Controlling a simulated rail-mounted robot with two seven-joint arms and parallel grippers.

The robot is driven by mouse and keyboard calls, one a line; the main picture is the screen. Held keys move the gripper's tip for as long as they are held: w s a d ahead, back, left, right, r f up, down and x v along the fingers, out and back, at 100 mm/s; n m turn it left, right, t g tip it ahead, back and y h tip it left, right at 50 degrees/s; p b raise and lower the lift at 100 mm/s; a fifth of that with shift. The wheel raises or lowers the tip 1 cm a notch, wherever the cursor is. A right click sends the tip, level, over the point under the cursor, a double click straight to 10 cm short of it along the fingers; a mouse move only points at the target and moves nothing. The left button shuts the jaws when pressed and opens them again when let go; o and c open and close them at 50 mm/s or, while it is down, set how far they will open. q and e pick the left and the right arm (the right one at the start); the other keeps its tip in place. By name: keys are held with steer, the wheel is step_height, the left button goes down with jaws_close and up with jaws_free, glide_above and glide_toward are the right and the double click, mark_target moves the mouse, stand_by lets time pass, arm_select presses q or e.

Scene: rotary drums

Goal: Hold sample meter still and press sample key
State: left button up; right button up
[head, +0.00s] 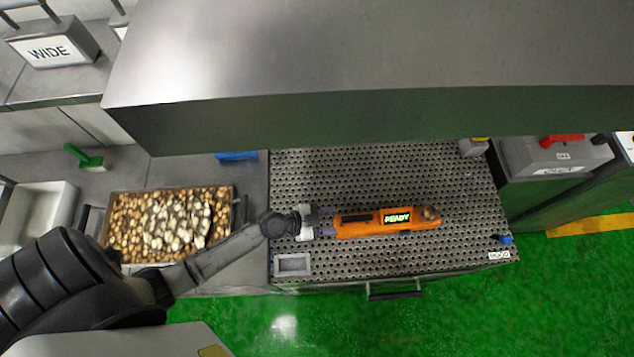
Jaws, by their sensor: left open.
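The orange sample meter (372,231) lies lengthwise on the perforated metal table (390,170). Its lit display (397,217) reads READY. A dark strip shows on its left half, and a round brownish part sits at its right end. I cannot tell which part is the sample key. My left gripper (328,221) is open at the meter's left end, with its fingertips to either side of the line of the meter. I cannot tell whether they touch it. My right gripper is not in view.
A tray of brown and pale pieces (112,200) stands left of the table, under my left arm. A green-handled tool (88,160) lies behind it. A large metal housing (370,60) overhangs the table's back. The table around the meter is mostly clear.

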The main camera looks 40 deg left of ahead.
mark_target(345, 220)
arm_select(q)
steer(key=shift+x, duration=3.95)
jaws_close()
steer(key=shift+s+f, duration=0.1)
steer(key=shift+f, duration=0.05)
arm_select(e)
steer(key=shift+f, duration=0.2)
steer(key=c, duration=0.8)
arm_select(q)
steer(key=shift+a+f, duration=0.1)
steer(key=shift+f, duration=0.1)
